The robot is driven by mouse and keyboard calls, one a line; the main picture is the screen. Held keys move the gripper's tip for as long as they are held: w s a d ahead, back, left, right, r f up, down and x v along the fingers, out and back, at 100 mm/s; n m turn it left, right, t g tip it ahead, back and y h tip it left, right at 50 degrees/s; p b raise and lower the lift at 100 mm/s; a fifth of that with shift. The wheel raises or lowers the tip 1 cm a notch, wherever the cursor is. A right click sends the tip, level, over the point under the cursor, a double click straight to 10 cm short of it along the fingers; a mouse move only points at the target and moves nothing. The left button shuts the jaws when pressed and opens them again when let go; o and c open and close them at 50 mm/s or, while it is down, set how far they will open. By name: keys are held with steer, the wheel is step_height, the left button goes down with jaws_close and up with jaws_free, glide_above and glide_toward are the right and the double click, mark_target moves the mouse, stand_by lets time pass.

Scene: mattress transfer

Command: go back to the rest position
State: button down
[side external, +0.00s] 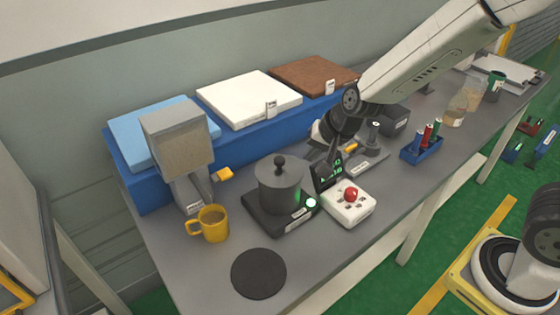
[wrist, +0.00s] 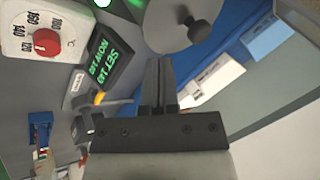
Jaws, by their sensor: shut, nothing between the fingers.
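My gripper (wrist: 158,62) is shut and empty, its two dark fingers side by side in the wrist view. In the side external view my gripper (side external: 333,158) hangs over the bench, close to the small display (side external: 327,174); the exact gap cannot be told. The grey lidded pot (side external: 280,188) stands on a black hotplate (side external: 262,222) to its left. The pot's lid knob (wrist: 197,29) also shows in the wrist view, apart from my fingers. A white control box with a red knob (side external: 351,194) is just below my gripper.
Blue, white and brown slabs (side external: 247,99) lie on a blue block behind. A yellow mug (side external: 213,223), a dark round pad (side external: 258,274) and a grey dispenser-like device (side external: 178,140) stand left. A blue rack with tubes (side external: 422,150) is right.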

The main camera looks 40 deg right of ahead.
steer(key=s+d+f+n+g+h, duration=0.1)
steer(key=s+d+n, duration=0.3)
steer(key=s, duration=0.2)
steer(key=s+d+n+g, duration=0.1)
steer(key=s+d+n, duration=0.2)
steer(key=s, duration=0.4)
steer(key=shift+d+f+n+g+h, duration=0.4)
steer(key=shift+n, duration=0.4)
